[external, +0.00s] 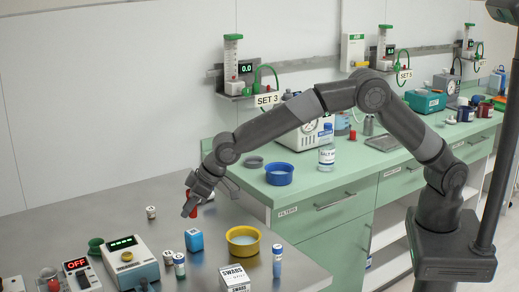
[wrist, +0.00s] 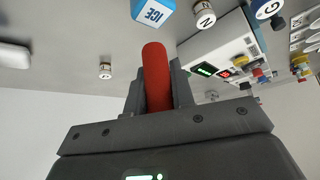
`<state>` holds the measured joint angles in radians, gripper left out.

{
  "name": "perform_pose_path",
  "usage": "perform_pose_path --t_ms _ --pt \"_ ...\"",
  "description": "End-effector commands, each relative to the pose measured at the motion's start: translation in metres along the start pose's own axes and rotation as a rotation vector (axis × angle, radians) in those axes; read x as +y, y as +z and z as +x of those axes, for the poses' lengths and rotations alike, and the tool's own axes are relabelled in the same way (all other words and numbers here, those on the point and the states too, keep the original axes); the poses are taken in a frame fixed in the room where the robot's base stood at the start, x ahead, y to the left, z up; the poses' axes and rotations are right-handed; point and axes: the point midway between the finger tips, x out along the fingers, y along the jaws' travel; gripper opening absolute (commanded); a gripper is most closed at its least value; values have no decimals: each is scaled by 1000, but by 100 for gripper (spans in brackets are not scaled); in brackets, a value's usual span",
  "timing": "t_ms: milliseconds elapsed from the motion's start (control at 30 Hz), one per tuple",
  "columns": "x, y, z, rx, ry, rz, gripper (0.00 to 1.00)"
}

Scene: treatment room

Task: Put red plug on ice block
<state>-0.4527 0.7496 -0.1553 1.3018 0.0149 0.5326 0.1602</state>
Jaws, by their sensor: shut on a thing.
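The red plug (wrist: 156,75) is a red cylinder clasped between the fingers of my gripper (wrist: 158,92) in the wrist view. In the external view my gripper (external: 191,205) is above the steel table, with a bit of the red plug (external: 192,196) showing at its fingers. The ice block (external: 194,240) is a small blue cube on the table, below and near the gripper, with nothing on it. In the wrist view the ice block (wrist: 153,10) shows its "ICE" label at the top edge, apart from the plug.
Small vials (external: 179,265) and a device with a green display (external: 130,262) stand left. The table's back left is clear.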

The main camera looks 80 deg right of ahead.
Motion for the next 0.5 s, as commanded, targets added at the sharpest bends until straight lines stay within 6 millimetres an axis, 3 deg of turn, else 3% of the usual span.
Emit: perform_pose_path --t_ms 500 --pt "-6 22 39 1 0 -1 2"
